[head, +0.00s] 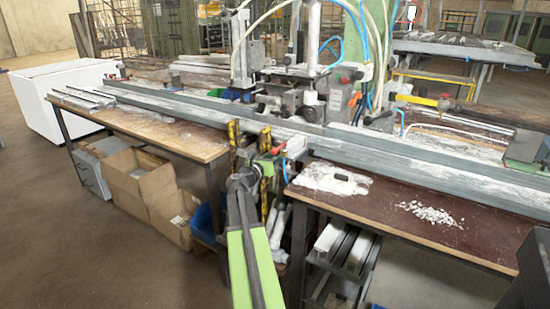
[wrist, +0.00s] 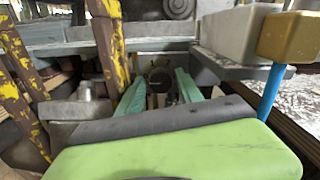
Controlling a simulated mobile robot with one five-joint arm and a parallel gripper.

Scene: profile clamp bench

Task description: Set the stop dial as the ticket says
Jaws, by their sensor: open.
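My gripper (wrist: 158,84) is open in the wrist view, its two green fingers apart. A dark round part (wrist: 159,75) shows between and beyond the fingertips; I cannot tell whether it is the stop dial or whether the fingers touch it. In the head view my gripper (head: 264,163) is at the bench's front edge, below the clamp machine (head: 300,88), partly hidden by my own arm. No ticket with readable writing shows, and no dial markings can be read.
Yellow-and-black posts (wrist: 108,45) stand close at the left of my gripper. A tan block (wrist: 290,37) and a blue rod (wrist: 271,92) are close at the right. A long grey rail (head: 400,150) crosses the bench. Cardboard boxes (head: 140,180) sit beneath its left half.

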